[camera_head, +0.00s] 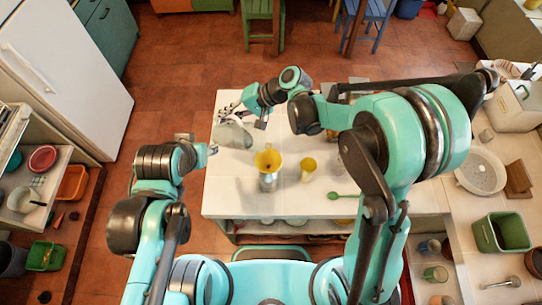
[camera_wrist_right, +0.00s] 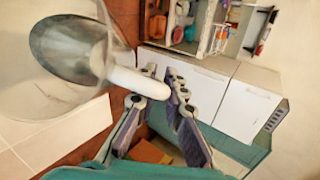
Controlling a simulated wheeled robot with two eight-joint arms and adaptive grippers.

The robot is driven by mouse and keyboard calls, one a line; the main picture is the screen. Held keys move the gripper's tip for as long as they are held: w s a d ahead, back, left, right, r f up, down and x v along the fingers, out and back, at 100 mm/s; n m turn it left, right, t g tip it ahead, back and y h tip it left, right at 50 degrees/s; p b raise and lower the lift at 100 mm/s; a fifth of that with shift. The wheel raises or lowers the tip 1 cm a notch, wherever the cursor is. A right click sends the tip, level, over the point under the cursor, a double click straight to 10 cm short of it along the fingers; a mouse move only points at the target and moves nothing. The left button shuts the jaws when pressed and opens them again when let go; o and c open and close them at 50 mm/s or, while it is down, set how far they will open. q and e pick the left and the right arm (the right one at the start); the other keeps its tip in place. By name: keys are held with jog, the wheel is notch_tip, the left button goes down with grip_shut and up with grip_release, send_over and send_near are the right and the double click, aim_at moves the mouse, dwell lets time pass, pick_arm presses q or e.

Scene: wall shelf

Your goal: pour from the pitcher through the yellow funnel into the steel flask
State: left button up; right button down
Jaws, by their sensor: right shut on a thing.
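The clear glass pitcher (camera_head: 235,135) is at the left end of the white counter, left of the funnel. My right gripper (camera_head: 232,109) is shut on its pale handle, and the right wrist view shows the fingers (camera_wrist_right: 162,88) at the end of that handle with the glass pitcher (camera_wrist_right: 72,52) on the left. I cannot tell its exact tilt or height. The yellow funnel (camera_head: 267,158) sits in the mouth of the steel flask (camera_head: 267,183), which stands on the counter. My left gripper (camera_head: 211,149) is beside the counter's left edge; its fingers are too small to read.
A yellow cup (camera_head: 308,165) stands right of the funnel. A green spoon (camera_head: 341,195) lies farther right. A white colander (camera_head: 480,172) and a green bin (camera_head: 501,233) are on the right counter. The white counter is clear just in front of the flask.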

aim_at(217, 131)
jog(key=shift+s+a+r, duration=0.1)
jog(key=shift+s+a, duration=0.45)
jog(key=shift+a, duration=0.15)
jog(key=shift+s+a, duration=0.2)
jog(key=f, duration=0.1)
jog(key=w+f+h, duration=0.1)
jog(key=f, duration=0.1)
jog(key=shift+w+d+m+g+h+b, duration=0.3)
jog(key=shift+w+d+g+h+b, duration=0.05)
jog(key=shift+d+g+h+b, duration=0.05)
jog(key=a+f+h, duration=0.1)
jog(key=a+f+g+h+b, duration=0.1)
jog(key=a+f, duration=0.1)
jog(key=shift+w+m, duration=0.2)
jog(key=shift+m, duration=0.1)
pick_arm(q)
notch_tip(217, 131, down, 6)
jog(key=s+a+b, duration=0.1)
jog(key=b, duration=0.3)
pick_arm(e)
jog(key=w+a+f+m+g+h, duration=0.1)
jog(key=w+a+f+g+h, duration=0.1)
jog(key=f+h, duration=0.3)
jog(key=shift+a+f+m+g, duration=0.35)
jog(key=shift+a+f, duration=0.2)
jog(key=shift+f, duration=0.55)
pick_arm(q)
jog(key=shift+a, duration=0.1)
